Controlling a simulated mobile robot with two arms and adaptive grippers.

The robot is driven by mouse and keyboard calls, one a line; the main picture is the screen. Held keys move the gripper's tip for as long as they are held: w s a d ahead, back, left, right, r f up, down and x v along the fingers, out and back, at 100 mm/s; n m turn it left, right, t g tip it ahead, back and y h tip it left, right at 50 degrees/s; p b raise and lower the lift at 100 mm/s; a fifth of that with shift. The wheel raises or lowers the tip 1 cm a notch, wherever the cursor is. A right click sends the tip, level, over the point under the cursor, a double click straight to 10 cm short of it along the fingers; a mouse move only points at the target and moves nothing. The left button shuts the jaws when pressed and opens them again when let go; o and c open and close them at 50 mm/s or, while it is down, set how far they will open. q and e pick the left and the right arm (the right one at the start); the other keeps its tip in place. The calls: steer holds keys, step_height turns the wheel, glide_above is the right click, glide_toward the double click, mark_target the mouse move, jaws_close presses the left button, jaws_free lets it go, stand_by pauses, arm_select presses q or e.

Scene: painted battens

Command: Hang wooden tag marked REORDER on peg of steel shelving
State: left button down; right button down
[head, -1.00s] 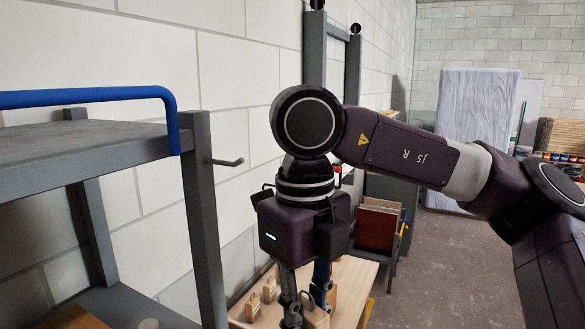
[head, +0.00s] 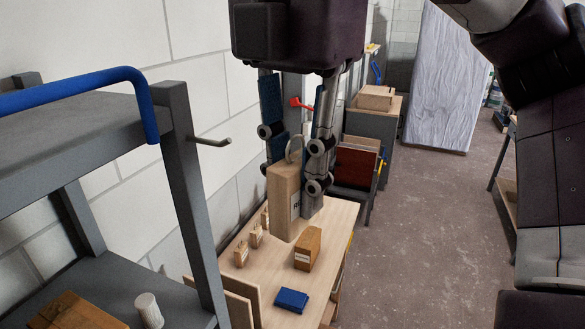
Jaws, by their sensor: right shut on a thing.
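A wooden tag (head: 282,200) with a ring at its top hangs upright in my right gripper (head: 294,172), which is shut on it. The steel shelving (head: 188,185) stands at the left. Its bare peg (head: 212,141) sticks out to the right from the front post. The tag is to the right of the peg and a little lower in the picture, apart from it. My left gripper is not in view.
Below the tag is a wooden table (head: 262,290) with a brown labelled block (head: 307,248), a blue item (head: 291,300) and small wooden tags (head: 256,236). A blue rail (head: 75,90) edges the upper shelf. A white cylinder (head: 149,310) stands on the lower shelf.

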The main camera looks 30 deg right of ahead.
steer(key=w+a, duration=0.2)
steer(key=w, duration=0.1)
steer(key=shift+w+a+f, duration=0.15)
steer(key=shift+a+f, duration=0.05)
steer(key=shift+a, duration=0.1)
stand_by(0.3)
